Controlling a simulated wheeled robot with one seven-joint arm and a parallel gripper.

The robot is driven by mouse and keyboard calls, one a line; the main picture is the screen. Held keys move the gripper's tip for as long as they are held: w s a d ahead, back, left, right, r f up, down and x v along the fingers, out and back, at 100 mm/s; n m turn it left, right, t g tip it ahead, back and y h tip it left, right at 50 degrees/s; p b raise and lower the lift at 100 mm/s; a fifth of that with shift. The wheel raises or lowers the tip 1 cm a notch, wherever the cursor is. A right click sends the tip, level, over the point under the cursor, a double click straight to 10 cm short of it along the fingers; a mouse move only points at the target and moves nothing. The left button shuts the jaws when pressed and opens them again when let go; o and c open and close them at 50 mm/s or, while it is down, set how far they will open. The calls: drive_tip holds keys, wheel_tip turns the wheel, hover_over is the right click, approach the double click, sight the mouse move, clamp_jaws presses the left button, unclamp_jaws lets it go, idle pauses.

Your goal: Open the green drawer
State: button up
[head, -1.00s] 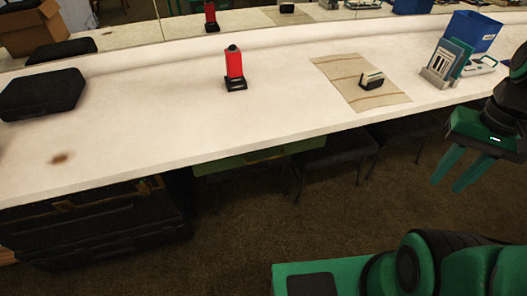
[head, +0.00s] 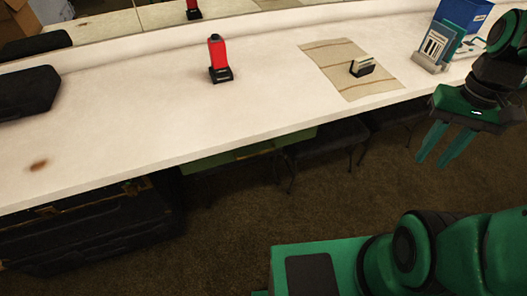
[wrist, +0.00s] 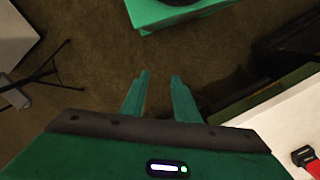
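The green drawer (head: 228,157) shows as a green front under the white counter, left of the middle in the head view. The counter's front edge hides its upper part. A green strip under the counter also shows at the right of the wrist view (wrist: 262,92). My gripper (head: 432,160) is at the right of the head view, in front of the counter and well to the right of the drawer. Its two green fingers are apart with nothing between them; they also show in the wrist view (wrist: 160,76).
Black cases (head: 95,235) stand below at left. Dark stools (head: 325,138) stand under the counter. The carpet in front is clear.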

drive_tip(key=w+a+f+n+g+y, duration=0.2)
drive_tip(key=w+f+n, duration=0.1)
drive_tip(key=w+f, duration=0.5)
drive_tip(key=n+t+y, duration=0.3)
drive_tip(key=t+y, duration=0.2)
drive_tip(key=y, duration=1.1)
approach(261, 152)
drive_tip(key=a, duration=0.3)
drive_tip(key=w+a, duration=0.1)
drive_tip(key=a, duration=0.5)
drive_tip(key=shift+w+a+f, duration=0.1)
drive_tip(key=shift+w+a, duration=0.15)
drive_tip(key=shift+a, duration=0.15)
